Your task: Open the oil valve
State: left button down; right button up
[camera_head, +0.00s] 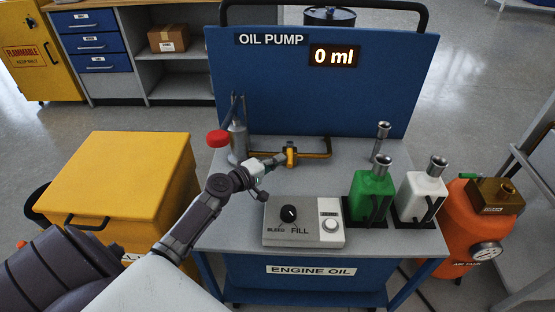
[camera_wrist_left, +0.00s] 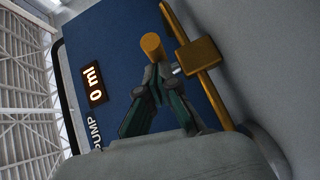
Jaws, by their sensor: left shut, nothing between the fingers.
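The oil valve is a yellow-orange fitting (camera_head: 290,152) on a thin yellow pipe (camera_head: 318,155) at the back of the grey cart top. In the left wrist view a yellow valve block (camera_wrist_left: 198,56) sits on the pipe, and a yellow cylinder end (camera_wrist_left: 153,45) shows just beyond my fingertips. My left gripper (camera_head: 276,161) is shut and empty, immediately left of the valve. It also shows in the left wrist view (camera_wrist_left: 158,75), with its tips close to the cylinder end; I cannot tell whether they touch. My right gripper is not in view.
The pump panel (camera_head: 390,80) reads 0 ml. A red knob (camera_head: 218,138) and grey cylinder (camera_head: 237,140) stand left of the valve. A bleed/fill box (camera_head: 303,236) is in front, with a green bottle (camera_head: 371,190) and white bottle (camera_head: 420,193) to the right.

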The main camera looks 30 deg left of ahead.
aim_at(288, 163)
pick_arm(q)
jog(key=shift+w+d, duration=0.35)
jog(key=shift+d, duration=0.55)
jog(key=shift+w+d, duration=0.35)
jog(key=shift+d, duration=0.55)
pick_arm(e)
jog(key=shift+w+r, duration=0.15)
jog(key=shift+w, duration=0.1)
pick_arm(q)
jog(key=shift+a, duration=0.1)
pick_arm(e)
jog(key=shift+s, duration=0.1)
pick_arm(q)
jog(key=shift+s, duration=0.1)
jog(key=v, duration=1.2)
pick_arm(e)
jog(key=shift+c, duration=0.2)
